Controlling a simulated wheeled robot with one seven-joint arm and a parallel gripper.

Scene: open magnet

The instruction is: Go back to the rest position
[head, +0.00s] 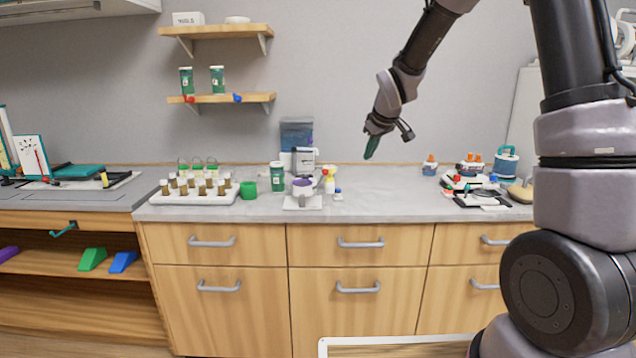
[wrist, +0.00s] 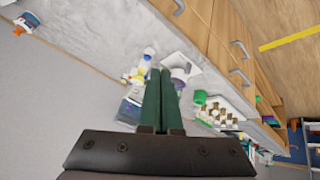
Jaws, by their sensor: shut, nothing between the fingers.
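My gripper (head: 371,146) hangs in the air above the grey counter (head: 400,207), right of the coffee-machine-like appliance, with its dark green fingers pointing down. In the wrist view my gripper (wrist: 162,75) shows its two green fingers side by side and closed, with nothing between them. It touches nothing on the counter. The upper part of my arm rises to the top right of the head view.
A white rack (head: 195,195) with several brown-filled tubes, a green cup (head: 248,190) and a green jar (head: 277,177) stand left on the counter. Two wall shelves (head: 217,31) hang upper left. The counter below my gripper is clear.

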